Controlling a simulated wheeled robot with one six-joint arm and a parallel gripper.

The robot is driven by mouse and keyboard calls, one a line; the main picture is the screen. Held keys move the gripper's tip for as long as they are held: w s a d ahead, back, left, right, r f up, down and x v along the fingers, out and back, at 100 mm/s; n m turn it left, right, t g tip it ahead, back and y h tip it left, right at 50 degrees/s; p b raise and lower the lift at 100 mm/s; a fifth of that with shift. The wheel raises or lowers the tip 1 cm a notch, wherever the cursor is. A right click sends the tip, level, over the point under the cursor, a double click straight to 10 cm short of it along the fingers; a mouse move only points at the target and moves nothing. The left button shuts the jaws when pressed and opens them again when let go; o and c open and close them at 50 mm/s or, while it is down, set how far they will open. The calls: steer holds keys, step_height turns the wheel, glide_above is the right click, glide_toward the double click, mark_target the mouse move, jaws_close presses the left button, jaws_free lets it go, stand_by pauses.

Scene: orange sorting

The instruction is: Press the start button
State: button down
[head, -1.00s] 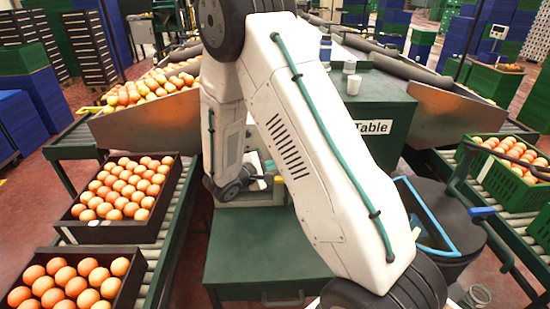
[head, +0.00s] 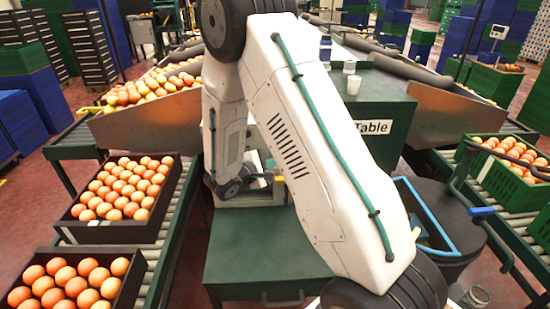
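My arm fills the middle of the head view, and its far end reaches down to a small grey-green box (head: 252,199) on the green table (head: 265,250). My gripper (head: 264,181) is small and partly hidden by the arm's end joint, low over or at this box. I cannot tell whether its fingers are open or shut, or whether it touches anything. A small yellowish part (head: 279,179) shows at the box's right end. I cannot make out a start button; it may be hidden behind my arm or gripper.
Black crates of oranges (head: 67,215) stand on the left conveyor, and a green crate (head: 515,182) of oranges on the right one. A blue-rimmed bin (head: 447,252) is right of the table. A white cup (head: 353,85) and a bottle (head: 325,48) stand behind my arm.

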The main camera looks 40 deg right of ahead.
steer(key=shift+w+d, duration=0.3)
steer(key=shift+w, duration=0.15)
stand_by(0.8)
stand_by(0.3)
steer(key=shift+s+a, duration=0.55)
steer(key=shift+s, duration=0.25)
steer(key=s+a, duration=0.2)
steer(key=s, duration=0.2)
steer(key=shift+s+a, duration=0.1)
steer(key=shift+a, duration=0.3)
stand_by(0.6)
